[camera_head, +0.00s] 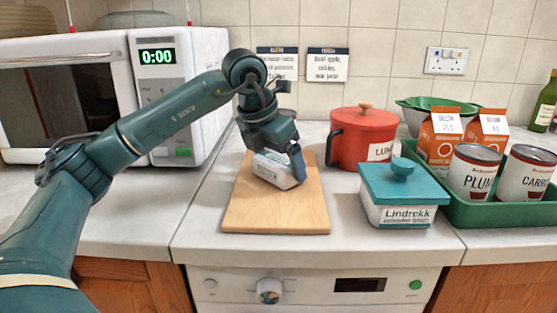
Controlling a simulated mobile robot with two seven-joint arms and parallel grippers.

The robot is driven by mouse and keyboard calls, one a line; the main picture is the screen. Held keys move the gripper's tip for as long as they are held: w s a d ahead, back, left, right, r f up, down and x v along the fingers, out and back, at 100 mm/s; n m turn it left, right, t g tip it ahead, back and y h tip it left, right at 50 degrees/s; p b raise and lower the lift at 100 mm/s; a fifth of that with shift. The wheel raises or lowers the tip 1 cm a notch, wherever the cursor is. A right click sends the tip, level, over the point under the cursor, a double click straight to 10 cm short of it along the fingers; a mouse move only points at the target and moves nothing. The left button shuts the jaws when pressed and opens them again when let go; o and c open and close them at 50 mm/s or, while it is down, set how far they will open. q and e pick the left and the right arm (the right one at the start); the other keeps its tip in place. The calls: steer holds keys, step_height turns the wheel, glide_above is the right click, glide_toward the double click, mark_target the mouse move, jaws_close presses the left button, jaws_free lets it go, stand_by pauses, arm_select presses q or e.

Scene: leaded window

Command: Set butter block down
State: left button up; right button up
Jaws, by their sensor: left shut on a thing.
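The butter block (272,170), a pale wrapped block with printed lettering, is at the upper part of a wooden board (275,212) on the counter. My left gripper (279,160) comes down from above and is shut on the butter block. The block is slightly tilted in the picture, and I cannot tell whether its underside touches the board. Part of the block's far side is hidden by the gripper. My right gripper is not in view.
A white butter dish with teal lid (402,190) stands right of the board. A red lidded pot (362,138) is behind it. A green tray (490,213) holds cans and cartons at right. A microwave (165,80) stands at left. The board's near half is clear.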

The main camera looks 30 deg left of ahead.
arm_select(q)
steer(key=o, duration=0.9)
steer(key=shift+f, duration=0.1)
steer(key=shift+r, duration=0.4)
steer(key=p+v, duration=0.2)
steer(key=v, duration=0.9)
steer(key=shift+s+r, duration=0.2)
steer(key=shift+r, duration=0.1)
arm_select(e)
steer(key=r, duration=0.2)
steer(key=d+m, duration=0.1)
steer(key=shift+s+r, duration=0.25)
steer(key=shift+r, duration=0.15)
